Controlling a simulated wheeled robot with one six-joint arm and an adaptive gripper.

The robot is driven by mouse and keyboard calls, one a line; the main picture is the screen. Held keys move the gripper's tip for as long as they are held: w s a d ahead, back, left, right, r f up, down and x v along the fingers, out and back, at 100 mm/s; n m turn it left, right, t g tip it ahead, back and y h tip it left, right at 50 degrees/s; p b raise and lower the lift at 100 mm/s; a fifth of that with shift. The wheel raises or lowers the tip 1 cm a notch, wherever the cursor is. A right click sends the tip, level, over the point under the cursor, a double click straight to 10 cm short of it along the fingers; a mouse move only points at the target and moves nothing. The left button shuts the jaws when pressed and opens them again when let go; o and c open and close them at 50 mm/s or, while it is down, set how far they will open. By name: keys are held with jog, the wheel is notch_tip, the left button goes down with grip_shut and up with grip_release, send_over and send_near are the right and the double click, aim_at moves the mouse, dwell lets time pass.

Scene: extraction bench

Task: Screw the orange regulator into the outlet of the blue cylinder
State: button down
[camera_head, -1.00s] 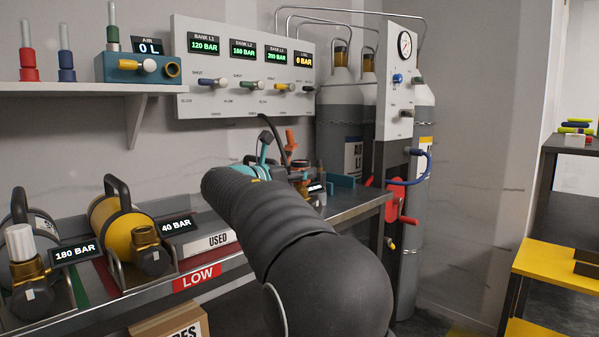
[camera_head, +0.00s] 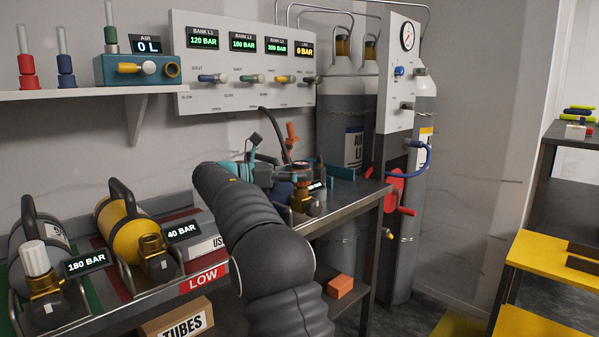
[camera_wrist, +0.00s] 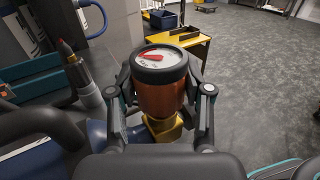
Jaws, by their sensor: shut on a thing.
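The orange regulator (camera_wrist: 161,98), with a round gauge on top, stands upright between the fingers of my gripper (camera_wrist: 161,100) in the wrist view. My gripper is shut on its sides. The brass outlet (camera_wrist: 163,128) of the blue cylinder is directly below the regulator; whether the threads are engaged cannot be seen. The blue cylinder (camera_wrist: 98,137) lies at the lower left of the wrist view, partly hidden by its black handle and my gripper. In the head view, the regulator (camera_head: 301,178) shows above the brass outlet (camera_head: 303,201) at the bench's right end; my arm hides most of the cylinder.
A yellow cylinder (camera_head: 124,222) marked 40 BAR and a grey one (camera_head: 36,247) marked 180 BAR lie left on the bench. An orange-tipped upright piece (camera_wrist: 67,50) stands nearby. A panel with a blue hose (camera_head: 428,165) stands right.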

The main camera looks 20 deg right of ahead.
jog(key=shift+s+r, duration=0.1)
jog(key=shift+c, duration=2)
grip_release()
jog(key=shift+d, duration=0.1)
jog(key=shift+a, duration=0.3)
jog(key=w+a, duration=0.2)
jog(key=a, duration=0.9)
jog(key=shift+w+a, duration=0.15)
